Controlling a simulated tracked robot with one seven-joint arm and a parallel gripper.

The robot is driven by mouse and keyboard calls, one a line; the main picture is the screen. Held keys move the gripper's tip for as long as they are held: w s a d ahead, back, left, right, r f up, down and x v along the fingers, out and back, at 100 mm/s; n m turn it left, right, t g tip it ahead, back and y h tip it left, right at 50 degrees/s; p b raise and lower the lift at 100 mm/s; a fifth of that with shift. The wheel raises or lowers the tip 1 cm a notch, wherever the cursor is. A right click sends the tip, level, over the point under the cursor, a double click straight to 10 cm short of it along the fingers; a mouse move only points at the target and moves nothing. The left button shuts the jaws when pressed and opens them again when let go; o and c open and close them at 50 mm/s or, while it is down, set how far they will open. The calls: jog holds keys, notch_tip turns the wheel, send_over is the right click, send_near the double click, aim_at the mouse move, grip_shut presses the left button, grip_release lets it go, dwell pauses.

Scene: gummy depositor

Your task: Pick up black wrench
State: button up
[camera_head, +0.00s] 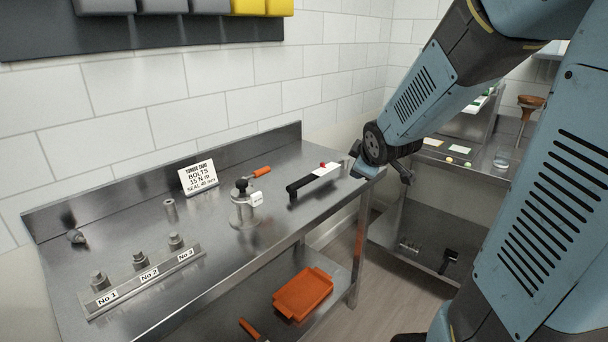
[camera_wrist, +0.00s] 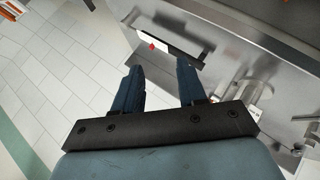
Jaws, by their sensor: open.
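The black wrench (camera_head: 302,183) lies on the steel bench near its right end, with a black handle at the left and a white part with a small red spot at the right. In the wrist view the black wrench (camera_wrist: 186,48) lies beyond my fingertips, near the bench edge, with the white part and red spot at its left. My gripper (camera_wrist: 160,68) is open and empty, its two blue fingers apart and not around the wrench. In the head view my gripper (camera_head: 384,172) is at the right end of the bench, to the right of the wrench.
A metal fixture (camera_head: 244,204) with a white tag stands left of the wrench, near an orange-handled tool (camera_head: 262,171). A torque card (camera_head: 198,177) and a numbered bolt block (camera_head: 143,281) are farther left. An orange tray (camera_head: 303,293) is on the lower shelf. A wall is behind.

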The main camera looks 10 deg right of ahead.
jog(key=w+f+n+t+y, duration=0.2)
jog(key=w+f+n, duration=0.3)
jog(key=w+f, duration=0.1)
jog(key=n+t+y, duration=0.2)
jog(key=n+y, duration=0.2)
jog(key=n, duration=0.3)
send_near(310, 181)
jog(key=shift+w+a+f+y, duration=0.2)
jog(key=shift+w+a+f, duration=0.05)
jog(key=shift+w, duration=0.35)
jog(key=shift+w+a+f+y, duration=0.2)
jog(key=shift+w+a+f, duration=0.05)
jog(key=shift+w, duration=0.4)
jog(key=shift+d+x, duration=0.15)
jog(key=shift+x, duration=1.4)
jog(key=shift+d+x, duration=0.15)
jog(key=shift+x, duration=1.35)
jog(key=shift+w+r, duration=0.1)
jog(key=shift+w, duration=0.05)
grip_shut()
